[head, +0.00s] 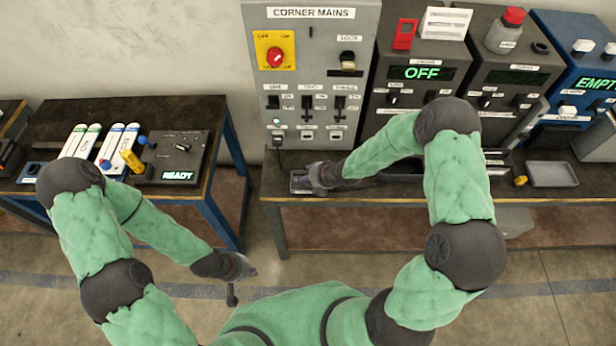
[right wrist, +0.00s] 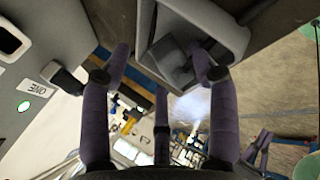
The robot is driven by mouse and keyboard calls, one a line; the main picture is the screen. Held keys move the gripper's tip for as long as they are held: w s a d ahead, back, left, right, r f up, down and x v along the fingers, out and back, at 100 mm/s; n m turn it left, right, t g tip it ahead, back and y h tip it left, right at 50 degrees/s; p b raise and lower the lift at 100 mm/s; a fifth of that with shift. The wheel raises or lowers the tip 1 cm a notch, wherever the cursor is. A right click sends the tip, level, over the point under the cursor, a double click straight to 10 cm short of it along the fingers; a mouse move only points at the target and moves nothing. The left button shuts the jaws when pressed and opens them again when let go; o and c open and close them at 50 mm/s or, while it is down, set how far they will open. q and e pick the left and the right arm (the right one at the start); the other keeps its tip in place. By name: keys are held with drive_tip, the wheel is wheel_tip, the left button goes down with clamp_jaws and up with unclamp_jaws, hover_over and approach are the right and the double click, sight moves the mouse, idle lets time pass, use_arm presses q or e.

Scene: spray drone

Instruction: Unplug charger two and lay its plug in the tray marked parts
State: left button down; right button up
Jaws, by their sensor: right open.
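The grey mains panel (head: 312,70) stands at the back of the right bench. In the right wrist view a black plug (right wrist: 68,80) sits on this panel beside a label reading ONE, near a lit green lamp (right wrist: 23,106). A small grey tray (head: 299,184) lies at the bench's left end; no marking on it is readable. In the right wrist view a dark block, probably a plug (right wrist: 172,62), lies in a grey tray (right wrist: 233,35). My right gripper (head: 318,178) is open, its fingers around or just above that block. My left gripper (head: 236,284) hangs low over the floor, its jaws unclear.
Another grey tray (head: 552,174) and a small yellow item (head: 520,180) lie farther right on the bench. Machines stand behind, one (head: 422,73) reading OFF. Floor between the benches is clear.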

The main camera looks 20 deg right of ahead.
drive_tip(key=v, duration=1.2)
drive_tip(key=shift+s+a+f, duration=0.1)
drive_tip(key=shift+f, duration=0.1)
idle(0.3)
